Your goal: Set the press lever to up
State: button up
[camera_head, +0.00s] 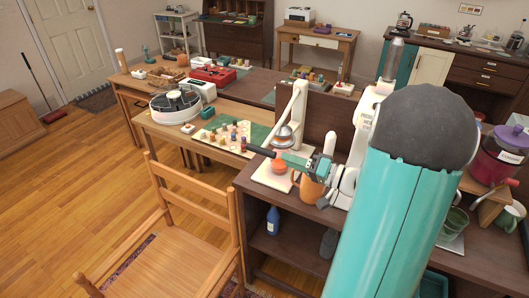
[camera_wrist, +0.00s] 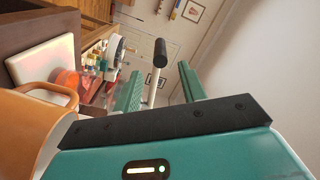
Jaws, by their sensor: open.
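The press lever, a pale rod (camera_wrist: 152,92) with a black grip (camera_wrist: 160,52), shows between my gripper's fingers in the wrist view. In the head view its black grip (camera_head: 261,151) points left, near level. My gripper (camera_head: 289,158) is open around the rod, its teal fingers (camera_wrist: 161,75) on either side; I cannot tell if they touch it. The press's cream base plate (camera_head: 264,180) carries an orange round part (camera_head: 279,167); both also show at left in the wrist view. A pale upright (camera_head: 298,100) and a silver dome (camera_head: 284,133) stand behind. My arm hides part of the press.
An orange mug (camera_head: 311,188) stands close to my gripper, and fills the lower left of the wrist view. A green board with small pieces (camera_head: 230,134) and a round white device (camera_head: 176,106) are to the left. A wooden chair (camera_head: 180,230) stands in front.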

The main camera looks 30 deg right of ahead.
aim_at(263, 152)
jog(key=x, duration=0.9)
grip_shut()
